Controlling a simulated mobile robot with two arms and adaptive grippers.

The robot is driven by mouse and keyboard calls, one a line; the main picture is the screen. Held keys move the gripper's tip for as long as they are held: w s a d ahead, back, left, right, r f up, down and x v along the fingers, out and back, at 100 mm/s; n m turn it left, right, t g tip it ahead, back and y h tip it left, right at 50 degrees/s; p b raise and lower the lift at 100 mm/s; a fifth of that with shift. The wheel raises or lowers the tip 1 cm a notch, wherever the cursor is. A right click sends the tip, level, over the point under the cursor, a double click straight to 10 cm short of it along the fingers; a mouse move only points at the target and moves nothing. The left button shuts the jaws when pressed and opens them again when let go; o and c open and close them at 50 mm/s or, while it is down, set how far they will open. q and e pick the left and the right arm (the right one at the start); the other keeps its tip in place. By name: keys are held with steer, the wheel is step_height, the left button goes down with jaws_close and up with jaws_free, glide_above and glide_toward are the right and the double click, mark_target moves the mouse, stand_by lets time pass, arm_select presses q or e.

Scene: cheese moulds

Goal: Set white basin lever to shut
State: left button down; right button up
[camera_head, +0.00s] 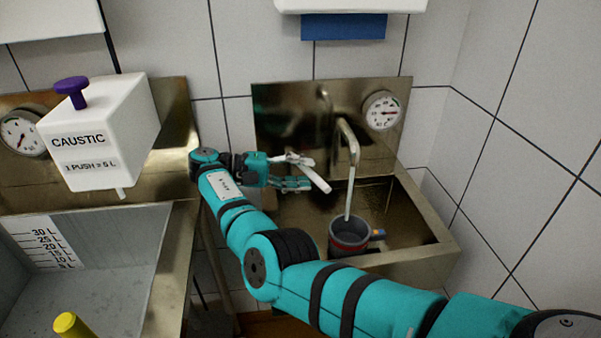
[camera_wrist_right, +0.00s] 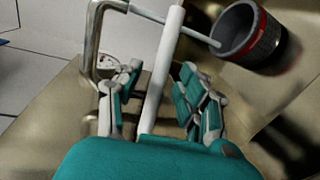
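The white lever (camera_head: 316,177) sticks out over the steel basin (camera_head: 427,217), left of the tap (camera_head: 352,140). A thin stream runs from the spout down into a dark jug with a red band (camera_head: 348,240). My right gripper (camera_head: 300,173) is at the lever, its fingers open. In the right wrist view the lever (camera_wrist_right: 163,62) passes between the two spread fingers of the gripper (camera_wrist_right: 160,72), with a gap visible on the right side. The jug (camera_wrist_right: 242,35) also shows there at the top right. The lever's base is hidden. My left gripper is not in view.
A round gauge (camera_head: 383,111) sits on the steel backsplash right of the tap. A white CAUSTIC dispenser (camera_head: 105,135) with a purple knob hangs at left above a grey tank (camera_head: 110,260). A yellow-topped post (camera_head: 68,323) stands at the lower left.

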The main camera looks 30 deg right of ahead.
steer(key=o, duration=0.5)
steer(key=r, duration=0.7)
steer(key=shift+w+d, duration=0.25)
steer(key=shift+w, duration=0.05)
steer(key=r, duration=0.2)
steer(key=s+a+r, duration=0.1)
steer(key=shift+r, duration=0.2)
steer(key=c, duration=0.5)
steer(key=shift+w+d+f, duration=0.2)
steer(key=shift+w+f, duration=0.05)
